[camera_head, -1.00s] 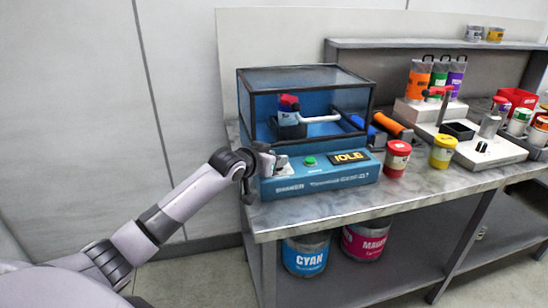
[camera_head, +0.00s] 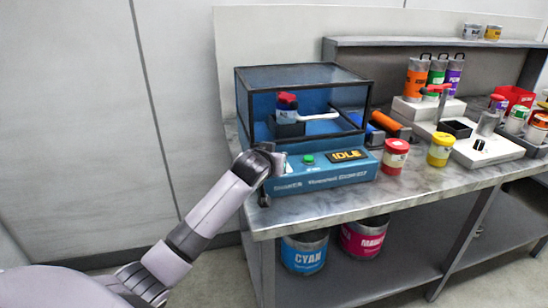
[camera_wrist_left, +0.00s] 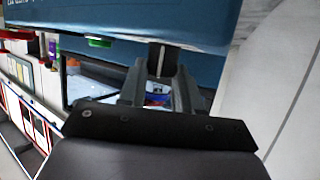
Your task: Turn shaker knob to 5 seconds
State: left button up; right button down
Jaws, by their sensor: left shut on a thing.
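The shaker (camera_head: 318,176) is a blue machine with a glazed, dark-framed box on top. Its front panel has a green button (camera_head: 308,159) and a display (camera_head: 349,156) reading IDLE. My left gripper (camera_head: 281,163) is at the left end of this panel and hides the knob in the head view. In the left wrist view, the gripper (camera_wrist_left: 161,84) is shut on the dark knob (camera_wrist_left: 163,58), which has a pale line on its face. The green button also shows in the left wrist view (camera_wrist_left: 98,42). The knob's scale is hidden. My right gripper is out of view.
A red jar (camera_head: 394,157) and a yellow jar (camera_head: 440,150) stand right of the shaker on the bench (camera_head: 340,203). Cyan (camera_head: 304,252) and magenta (camera_head: 364,238) buckets sit on the lower shelf. Left of the bench is open floor beside the wall.

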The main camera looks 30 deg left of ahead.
pick_arm(q)
jog(key=shift+f, duration=0.1)
jog(key=o, duration=0.8)
jog(key=shift+c, duration=0.2)
jog(key=shift+s, duration=0.1)
jog(key=v, duration=0.7)
jog(key=shift+b, duration=0.3)
jog(key=shift+d, duration=0.1)
